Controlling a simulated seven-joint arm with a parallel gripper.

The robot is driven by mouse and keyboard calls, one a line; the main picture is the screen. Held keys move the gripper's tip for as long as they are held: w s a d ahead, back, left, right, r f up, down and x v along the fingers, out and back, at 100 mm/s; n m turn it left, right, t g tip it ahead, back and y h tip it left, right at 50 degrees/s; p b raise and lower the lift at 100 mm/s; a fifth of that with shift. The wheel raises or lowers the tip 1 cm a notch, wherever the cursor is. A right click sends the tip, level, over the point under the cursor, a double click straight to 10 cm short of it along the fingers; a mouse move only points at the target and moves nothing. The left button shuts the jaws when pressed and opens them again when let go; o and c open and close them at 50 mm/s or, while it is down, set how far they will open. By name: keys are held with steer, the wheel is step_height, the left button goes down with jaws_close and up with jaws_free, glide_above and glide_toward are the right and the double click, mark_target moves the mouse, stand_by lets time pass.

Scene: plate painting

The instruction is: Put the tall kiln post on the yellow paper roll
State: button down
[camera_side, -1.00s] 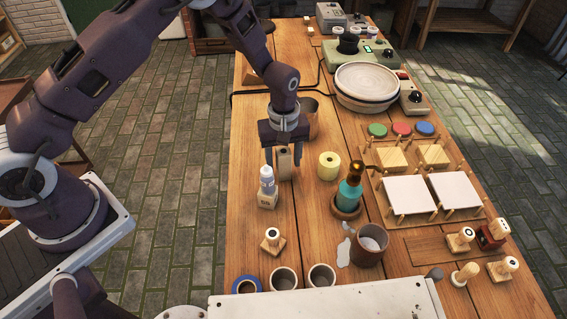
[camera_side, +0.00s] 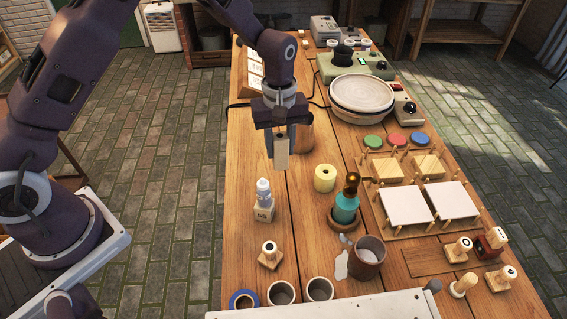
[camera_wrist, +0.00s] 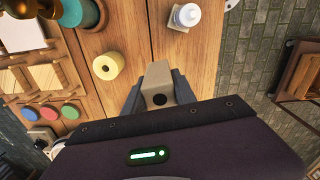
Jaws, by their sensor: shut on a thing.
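The tall kiln post (camera_side: 281,151) is a beige block with a dark hole in its top. My gripper (camera_side: 279,140) is shut on it and holds it upright above the table, left of the yellow roll. In the wrist view the post (camera_wrist: 158,82) sits between my two fingers (camera_wrist: 157,96). The yellow paper roll (camera_side: 325,178) stands on end on the wood, with a hole in its top, and nothing is on it. It also shows in the wrist view (camera_wrist: 108,66), apart from the post.
A white dropper bottle (camera_side: 264,200) stands in front of the post. A brown metal pot (camera_side: 305,137) is behind. A mug (camera_side: 367,256) stands near a spill. Bare wood surrounds the roll.

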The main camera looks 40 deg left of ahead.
steer(key=w+d+r, duration=0.4)
steer(key=w, duration=0.2)
steer(key=m, duration=0.2)
glide_above(326, 172)
step_height(326, 172, down, 7)
steer(key=shift+r, duration=0.15)
steer(key=shift+f, duration=0.25)
steer(key=shift+f, duration=0.1)
steer(key=c, duration=1)
jaws_free()
